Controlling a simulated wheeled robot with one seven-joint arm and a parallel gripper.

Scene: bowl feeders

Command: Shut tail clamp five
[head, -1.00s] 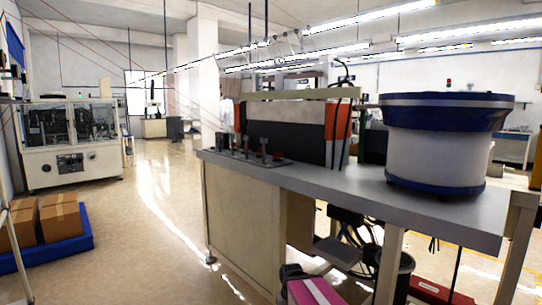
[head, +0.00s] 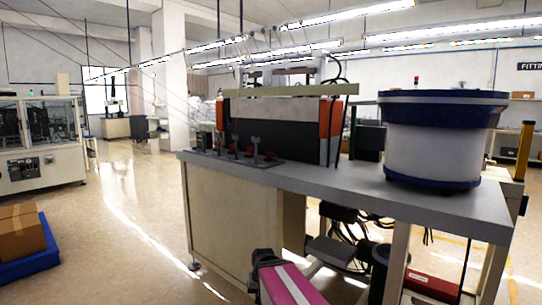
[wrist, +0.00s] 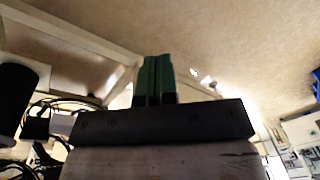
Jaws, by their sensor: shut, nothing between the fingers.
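A row of small clamps (head: 253,151) stands on a dark plate at the left end of the grey bench top (head: 345,185) in the head view. They are small and partly overlap, so I cannot tell which is tail clamp five or whether it is open. In the wrist view my gripper (wrist: 157,78) shows two green fingers pressed together with nothing between them. It is apart from the clamps, and the wrist view does not show them.
A blue-rimmed white bowl feeder (head: 435,140) stands on the bench's right part. A long black and orange machine (head: 275,125) sits behind the clamps. Cables and a red box (head: 432,287) are under the bench. Brown cartons (head: 20,232) lie left; the floor between is clear.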

